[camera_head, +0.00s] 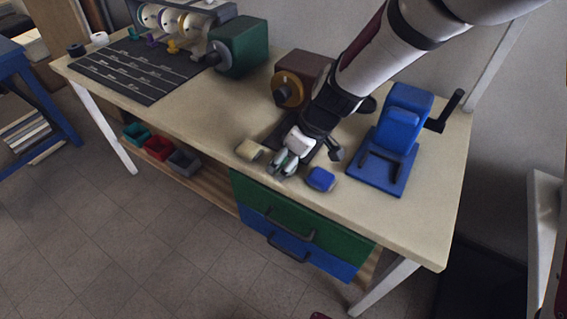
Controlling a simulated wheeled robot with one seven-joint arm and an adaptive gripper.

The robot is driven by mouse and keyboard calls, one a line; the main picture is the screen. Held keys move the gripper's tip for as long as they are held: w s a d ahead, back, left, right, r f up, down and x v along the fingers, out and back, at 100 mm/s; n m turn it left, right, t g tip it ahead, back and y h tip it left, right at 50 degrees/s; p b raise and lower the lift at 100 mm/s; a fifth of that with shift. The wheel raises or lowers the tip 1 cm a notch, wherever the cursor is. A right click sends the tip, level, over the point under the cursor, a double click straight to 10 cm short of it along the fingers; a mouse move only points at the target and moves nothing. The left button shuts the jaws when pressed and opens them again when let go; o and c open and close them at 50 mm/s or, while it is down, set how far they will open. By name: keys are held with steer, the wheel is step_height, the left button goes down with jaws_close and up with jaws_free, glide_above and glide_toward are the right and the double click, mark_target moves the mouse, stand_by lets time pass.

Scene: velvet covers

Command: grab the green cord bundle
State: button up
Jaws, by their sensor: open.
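A small green item (134,34) lies at the back left of the workbench, by the far edge of the black mat. It may be the green cord bundle, but it is too small to tell. My gripper (303,157) is open, low over the front middle of the bench, far to the right of the green item. Pale shapes (285,163) show at my gripper between a beige block and a blue block; I cannot tell whether the jaws touch them.
A beige block (249,150) and a blue block (321,179) lie beside my gripper near the front edge. A blue cranked machine (397,135), a brown machine (298,78) and a green machine (238,46) stand on the bench. The black mat (135,72) lies left.

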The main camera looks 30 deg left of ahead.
steer(key=shift+a+f, duration=0.25)
steer(key=shift+f, duration=0.4)
steer(key=c, duration=1)
